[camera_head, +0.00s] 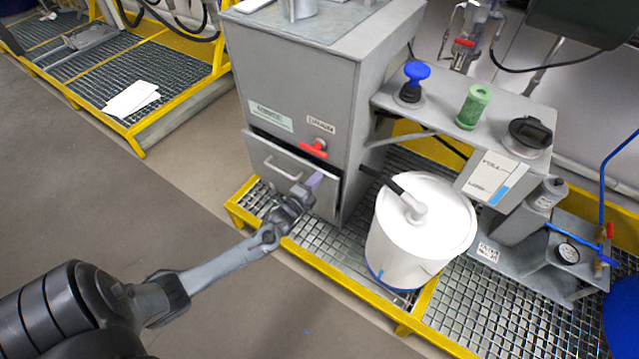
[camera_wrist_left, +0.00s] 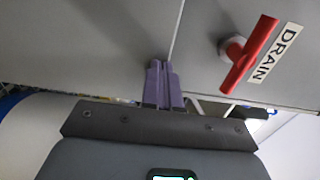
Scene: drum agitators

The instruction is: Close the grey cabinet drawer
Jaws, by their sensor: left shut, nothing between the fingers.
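The grey cabinet (camera_head: 290,95) stands on the yellow-edged grating. Its drawer (camera_head: 272,160) is at the bottom front, with a bar handle, and sits slightly proud, with a dark gap along its top and right edges. My left gripper (camera_head: 315,181) is shut and empty, its purple fingers at the right part of the drawer front. In the left wrist view the shut fingers (camera_wrist_left: 161,82) point at the grey front beside a seam; whether they touch cannot be told. My right gripper is not in view.
A red drain valve handle (camera_head: 313,149) sticks out just above the drawer. A white drum (camera_head: 422,225) with a black-handled tool stands right of the cabinet. A grey shelf (camera_head: 440,110) holds a blue knob and a green cylinder. The floor in front is clear.

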